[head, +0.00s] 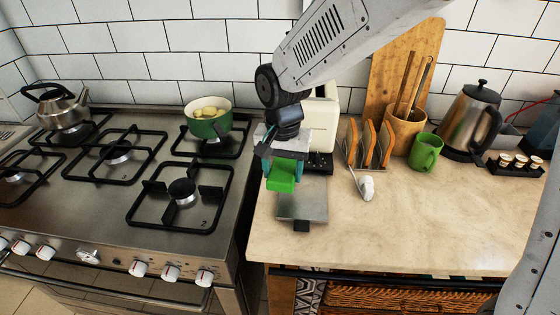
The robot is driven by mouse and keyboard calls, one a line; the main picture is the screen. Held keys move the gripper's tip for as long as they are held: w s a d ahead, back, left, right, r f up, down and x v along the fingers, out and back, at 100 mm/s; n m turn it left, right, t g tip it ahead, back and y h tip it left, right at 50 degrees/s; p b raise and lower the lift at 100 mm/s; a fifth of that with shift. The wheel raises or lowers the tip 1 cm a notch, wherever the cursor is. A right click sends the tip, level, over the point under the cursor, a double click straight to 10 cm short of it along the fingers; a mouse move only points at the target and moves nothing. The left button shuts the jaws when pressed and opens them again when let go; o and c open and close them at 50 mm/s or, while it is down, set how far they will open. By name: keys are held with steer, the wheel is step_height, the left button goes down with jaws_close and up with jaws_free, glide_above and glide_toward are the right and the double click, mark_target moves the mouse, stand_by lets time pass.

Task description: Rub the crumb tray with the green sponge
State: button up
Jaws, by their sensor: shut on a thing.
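The green sponge (281,177) is held in my gripper (283,170), which is shut on it and points downward. The crumb tray (303,203) is a flat grey metal plate with a dark handle at its front, lying on the counter in front of the cream toaster (321,118). The sponge is over the tray's back left part in this view. I cannot tell whether the sponge touches the tray. My gripper and arm hide part of the toaster and the tray's back end.
A gas stove (120,170) with a kettle (62,107) and a green pot (208,120) is on the left. Right of the toaster stand a toast rack (370,145), a white-ended utensil (366,187), a green mug (425,151) and an electric kettle (468,118). The front right counter is clear.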

steer(key=shift+r, duration=1.2)
